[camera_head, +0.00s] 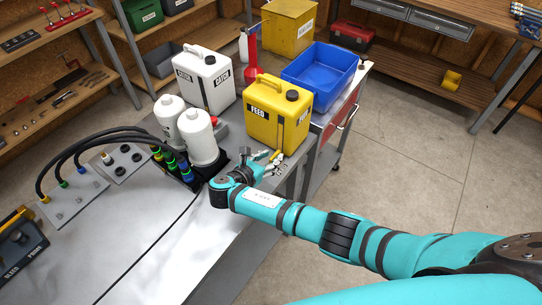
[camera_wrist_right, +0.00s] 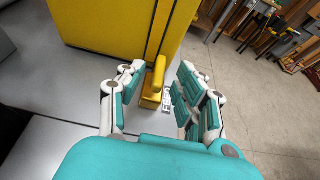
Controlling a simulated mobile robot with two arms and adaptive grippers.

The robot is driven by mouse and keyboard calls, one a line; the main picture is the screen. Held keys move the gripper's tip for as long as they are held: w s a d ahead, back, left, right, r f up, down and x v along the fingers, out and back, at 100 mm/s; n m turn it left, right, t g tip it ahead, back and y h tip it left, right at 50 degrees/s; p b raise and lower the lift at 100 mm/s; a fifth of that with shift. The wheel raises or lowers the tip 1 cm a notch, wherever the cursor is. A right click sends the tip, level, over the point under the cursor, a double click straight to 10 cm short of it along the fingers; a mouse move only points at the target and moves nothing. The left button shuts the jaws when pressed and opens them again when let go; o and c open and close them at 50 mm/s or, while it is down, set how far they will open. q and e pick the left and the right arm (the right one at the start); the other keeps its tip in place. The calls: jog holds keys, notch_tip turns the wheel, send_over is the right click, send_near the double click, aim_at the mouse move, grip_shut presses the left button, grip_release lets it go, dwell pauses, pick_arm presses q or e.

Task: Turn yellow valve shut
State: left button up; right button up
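The yellow valve (camera_wrist_right: 157,80) is a small upright handle on a yellow body, in front of the yellow FEED jug (camera_head: 277,116). In the head view the valve (camera_head: 276,158) shows small beside my fingers. My right gripper (camera_wrist_right: 160,72) is open. In the wrist view its teal-padded fingers lie on either side of the valve handle, with a gap visible to each side; I cannot tell whether either touches. In the head view my right gripper (camera_head: 264,158) is low over the bench, partly hidden by its own wrist. My left gripper is not in view.
White bottles (camera_head: 203,139) and hoses with coloured fittings (camera_head: 170,160) stand left of my right gripper. A white CATCH jug (camera_head: 206,80) is behind. A blue bin (camera_head: 320,72) sits beyond the FEED jug. The front of the bench (camera_head: 150,250) is largely clear.

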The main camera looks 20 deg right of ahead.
jog(key=shift+w+d+f, duration=0.2)
jog(key=shift+w+d, duration=0.05)
jog(key=shift+d, duration=0.05)
jog(key=shift+c, duration=0.3)
grip_shut()
